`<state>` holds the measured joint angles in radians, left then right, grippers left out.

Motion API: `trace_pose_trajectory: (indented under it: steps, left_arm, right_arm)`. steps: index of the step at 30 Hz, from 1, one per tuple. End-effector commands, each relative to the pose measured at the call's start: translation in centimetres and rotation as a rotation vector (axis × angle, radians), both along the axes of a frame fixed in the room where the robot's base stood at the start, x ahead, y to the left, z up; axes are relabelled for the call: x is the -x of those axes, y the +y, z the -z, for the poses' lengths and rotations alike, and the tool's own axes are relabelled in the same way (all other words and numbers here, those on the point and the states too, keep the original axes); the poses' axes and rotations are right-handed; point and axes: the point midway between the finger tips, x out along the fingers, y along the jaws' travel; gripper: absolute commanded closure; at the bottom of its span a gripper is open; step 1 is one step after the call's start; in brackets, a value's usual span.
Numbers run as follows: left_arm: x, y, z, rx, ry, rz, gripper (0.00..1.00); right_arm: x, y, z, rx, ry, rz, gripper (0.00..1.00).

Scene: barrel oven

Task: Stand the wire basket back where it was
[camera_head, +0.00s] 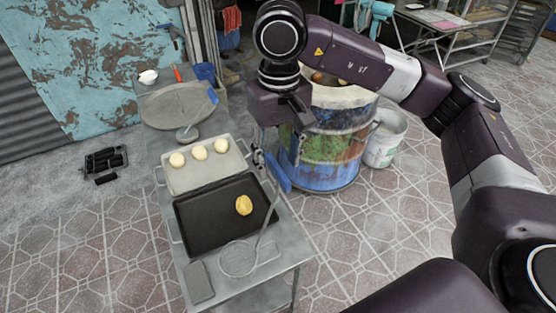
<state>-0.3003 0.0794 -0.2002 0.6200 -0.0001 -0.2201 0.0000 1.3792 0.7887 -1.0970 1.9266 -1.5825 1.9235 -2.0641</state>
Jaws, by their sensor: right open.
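The wire basket (238,259) shows as a thin round wire loop at the front of the metal table (262,274), beside the front right corner of the dark tray (205,242). Its long thin handle rises from the loop along the table's right side towards my right gripper (275,150). My right gripper is open above the table's right edge, pointing down, close to the handle's upper end. I cannot tell whether a finger touches the handle. My left gripper is not in view.
A pale tray (205,178) holds three dough balls; the dark tray holds one (243,205). The painted barrel oven (330,155) stands just right of the table, behind my right gripper. A white bucket (387,140) is beyond it. A grey slab (199,282) lies front left.

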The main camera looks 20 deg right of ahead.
Motion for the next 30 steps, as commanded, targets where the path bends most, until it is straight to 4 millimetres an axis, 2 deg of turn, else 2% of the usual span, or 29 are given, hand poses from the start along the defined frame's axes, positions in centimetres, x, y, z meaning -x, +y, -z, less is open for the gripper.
trace_pose_trajectory:
  steps: [30]
  left_arm:
    - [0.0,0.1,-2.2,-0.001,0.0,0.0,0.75]
  right_arm:
    - [0.0,0.0,-5.3,0.0,-0.001,-0.001,0.56]
